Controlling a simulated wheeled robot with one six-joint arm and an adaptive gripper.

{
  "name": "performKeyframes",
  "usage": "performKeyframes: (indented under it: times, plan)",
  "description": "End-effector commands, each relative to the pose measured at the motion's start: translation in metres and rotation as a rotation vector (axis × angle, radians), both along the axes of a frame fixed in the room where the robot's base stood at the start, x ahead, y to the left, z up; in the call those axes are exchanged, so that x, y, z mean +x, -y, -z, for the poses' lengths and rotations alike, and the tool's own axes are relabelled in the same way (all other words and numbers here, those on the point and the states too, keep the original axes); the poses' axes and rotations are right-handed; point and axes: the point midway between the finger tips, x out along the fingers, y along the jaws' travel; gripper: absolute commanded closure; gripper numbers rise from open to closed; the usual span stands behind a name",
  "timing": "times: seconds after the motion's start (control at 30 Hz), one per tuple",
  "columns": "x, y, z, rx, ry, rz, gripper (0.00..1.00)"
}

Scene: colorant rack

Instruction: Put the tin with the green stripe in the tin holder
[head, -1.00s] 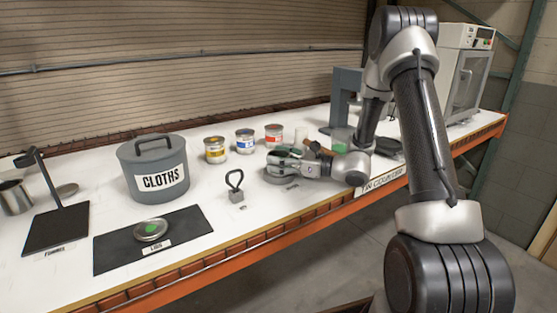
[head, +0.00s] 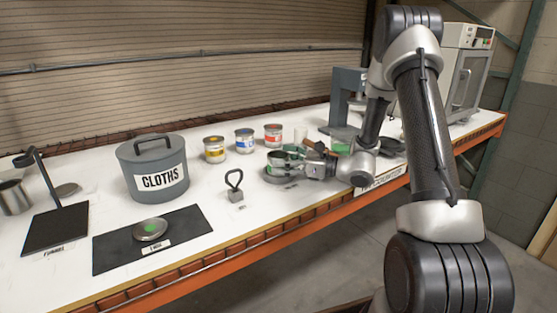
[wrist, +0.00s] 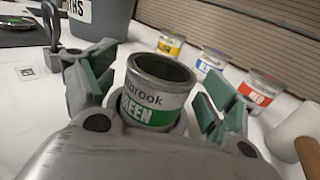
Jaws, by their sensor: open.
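The open-topped tin with the green stripe (wrist: 153,100) stands upright between my fingers in the wrist view, and its label reads "green". It also shows in the head view (head: 277,160). It sits in the round grey tin holder (head: 272,176), whose rim (wrist: 181,124) shows around its foot in the wrist view. My gripper (wrist: 155,78) is open, with a green-padded finger on each side of the tin and visible gaps to it. In the head view my gripper (head: 298,160) reaches in from the right. The tin's foot is hidden inside the holder.
Yellow (head: 214,149), blue (head: 244,141) and red (head: 273,134) tins stand behind. A small handled weight (head: 236,190) is left of the holder. The cloths bin (head: 153,165) and a black mat (head: 110,253) with a green-dotted lid (head: 151,229) lie further left.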

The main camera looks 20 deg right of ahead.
Motion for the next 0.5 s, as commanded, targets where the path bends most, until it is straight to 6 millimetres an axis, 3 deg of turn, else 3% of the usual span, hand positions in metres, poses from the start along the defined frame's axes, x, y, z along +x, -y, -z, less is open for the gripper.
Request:
performKeyframes:
  times: [0.3,0.5]
  plan:
    - [-0.04,0.06,0.0,0.0,0.0,0.006,0.15]
    - [-0.055,0.082,0.0,0.0,0.001,0.003,0.15]
